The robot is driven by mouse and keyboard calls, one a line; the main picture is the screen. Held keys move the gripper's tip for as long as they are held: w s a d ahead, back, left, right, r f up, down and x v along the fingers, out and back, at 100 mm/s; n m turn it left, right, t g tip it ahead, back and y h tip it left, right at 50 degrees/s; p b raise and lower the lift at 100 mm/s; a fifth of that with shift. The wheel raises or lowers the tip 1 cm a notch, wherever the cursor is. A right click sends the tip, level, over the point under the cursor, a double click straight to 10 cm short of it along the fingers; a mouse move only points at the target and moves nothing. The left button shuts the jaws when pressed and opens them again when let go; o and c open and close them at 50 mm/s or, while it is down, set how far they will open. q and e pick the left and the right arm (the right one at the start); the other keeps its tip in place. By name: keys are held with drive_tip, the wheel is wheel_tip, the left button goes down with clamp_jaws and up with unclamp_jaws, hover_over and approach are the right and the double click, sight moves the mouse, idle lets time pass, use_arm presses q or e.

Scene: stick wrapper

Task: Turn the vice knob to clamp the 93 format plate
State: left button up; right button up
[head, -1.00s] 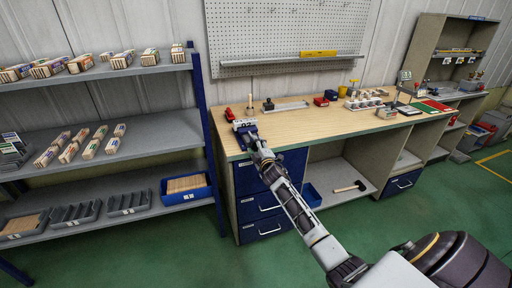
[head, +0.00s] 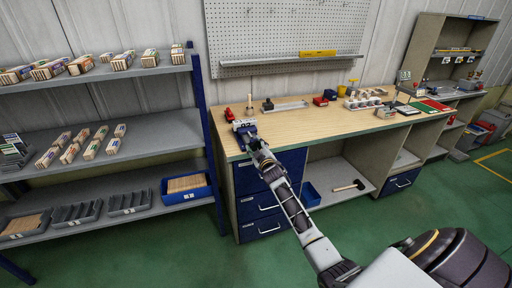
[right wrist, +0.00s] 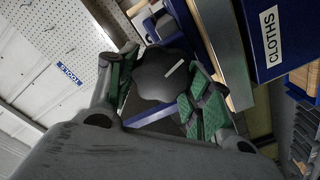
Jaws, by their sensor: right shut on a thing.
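My right gripper (head: 248,136) is at the vice (head: 243,126) at the front left end of the workbench. In the right wrist view its green-padded fingers (right wrist: 161,88) are shut on the round, lobed black knob (right wrist: 158,76), one on each side. A short white mark on the knob's face points up to the right. A small whitish piece shows at the vice in the head view, too small to read or to tell as the 93 format plate. The plate's seating between the jaws is hidden. My left gripper is not in view.
The wooden bench top (head: 300,125) is clear to the right of the vice. A red item (head: 229,114) and a small dark-based stamp (head: 268,104) stand behind it. Blue drawers (head: 262,180) are below. A grey shelf rack (head: 110,140) stands to the left.

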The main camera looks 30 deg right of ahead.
drive_tip(key=shift+f, duration=0.15)
drive_tip(key=o, duration=1)
drive_tip(key=shift+o, duration=0.2)
drive_tip(key=shift+s, duration=0.2)
drive_tip(key=v, duration=1.1)
drive_tip(key=shift+s, duration=0.35)
drive_tip(key=shift+m, duration=0.3)
